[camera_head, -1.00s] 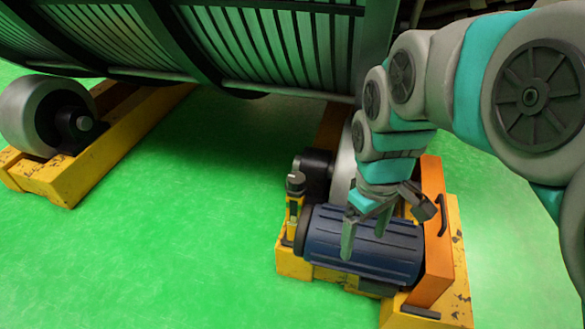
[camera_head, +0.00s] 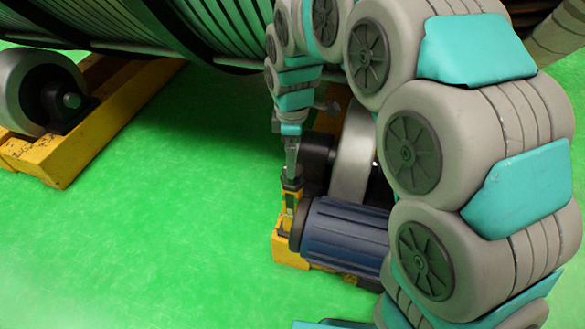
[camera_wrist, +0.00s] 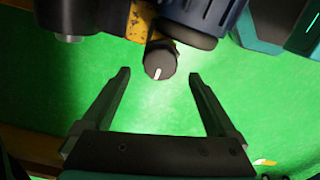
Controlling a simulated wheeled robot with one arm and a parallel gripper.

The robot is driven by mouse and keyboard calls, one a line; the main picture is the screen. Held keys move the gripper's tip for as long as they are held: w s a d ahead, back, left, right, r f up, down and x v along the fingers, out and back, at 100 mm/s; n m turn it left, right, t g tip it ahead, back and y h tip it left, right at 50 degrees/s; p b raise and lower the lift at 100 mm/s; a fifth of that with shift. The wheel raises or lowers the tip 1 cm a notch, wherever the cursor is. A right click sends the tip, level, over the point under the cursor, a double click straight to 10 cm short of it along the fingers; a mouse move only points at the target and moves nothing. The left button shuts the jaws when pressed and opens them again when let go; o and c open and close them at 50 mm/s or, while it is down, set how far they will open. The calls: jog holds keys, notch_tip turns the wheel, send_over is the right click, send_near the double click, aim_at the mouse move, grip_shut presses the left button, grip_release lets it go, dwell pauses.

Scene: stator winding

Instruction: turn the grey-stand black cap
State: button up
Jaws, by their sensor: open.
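The black cap (camera_wrist: 159,63) shows in the wrist view as a round knob with a short white line on its face. It sits at the end of a small stand with yellow parts (camera_head: 289,207) beside the blue motor. My gripper (camera_wrist: 159,75) is open, with one finger to the left and one to the right of the cap and gaps on both sides. The fingertips look close to the cap, but the depth is hard to tell.
The blue ribbed motor (camera_head: 345,238) lies right of the stand, close to my gripper; its end also shows in the wrist view (camera_wrist: 200,18). A grey roller (camera_head: 352,150) stands behind. The green floor (camera_head: 160,230) to the left is clear.

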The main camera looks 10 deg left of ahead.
notch_tip(320, 180, down, 6)
jog(key=shift+r, duration=0.25)
jog(key=shift+c, duration=0.3)
jog(key=c, duration=1.3)
jog(key=shift+m, duration=0.4)
